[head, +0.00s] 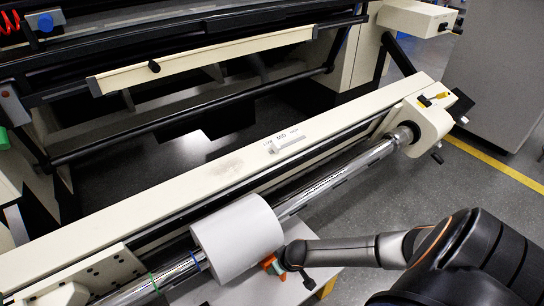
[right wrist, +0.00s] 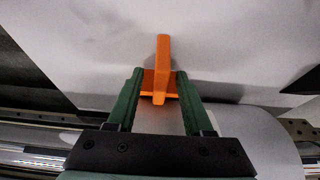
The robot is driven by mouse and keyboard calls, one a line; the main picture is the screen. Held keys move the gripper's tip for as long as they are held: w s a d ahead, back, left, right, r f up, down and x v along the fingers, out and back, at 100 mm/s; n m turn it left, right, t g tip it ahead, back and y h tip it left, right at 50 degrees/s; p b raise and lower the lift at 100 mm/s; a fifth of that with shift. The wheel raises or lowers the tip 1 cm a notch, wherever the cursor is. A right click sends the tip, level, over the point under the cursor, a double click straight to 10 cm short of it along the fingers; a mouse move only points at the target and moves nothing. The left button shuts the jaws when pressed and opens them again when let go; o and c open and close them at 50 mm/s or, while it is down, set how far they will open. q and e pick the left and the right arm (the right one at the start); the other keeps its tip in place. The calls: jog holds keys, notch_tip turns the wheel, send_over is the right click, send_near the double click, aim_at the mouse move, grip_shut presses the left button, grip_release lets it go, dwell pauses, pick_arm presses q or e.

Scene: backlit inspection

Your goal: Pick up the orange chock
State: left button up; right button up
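The orange chock (right wrist: 162,75) shows in the right wrist view between the two green fingers of my right gripper (right wrist: 161,84). Its wide part fills the gap and meets both fingertips. Its narrow arm points up in the picture over a pale surface. In the head view my right arm comes in from the right. There my right gripper (head: 276,268) is low beside the white roll, with a little of the orange chock (head: 279,267) showing; the rest is hidden. My left gripper is in neither view.
The white roll (head: 237,238) sits on a shiny shaft (head: 335,180) along the cream machine beam (head: 200,182). A pale low table (head: 250,290) lies under the gripper. Grey floor with a yellow line (head: 505,170) is open at the right.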

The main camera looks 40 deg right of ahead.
grip_shut()
dwell(0.4)
jog(key=shift+r, duration=0.1)
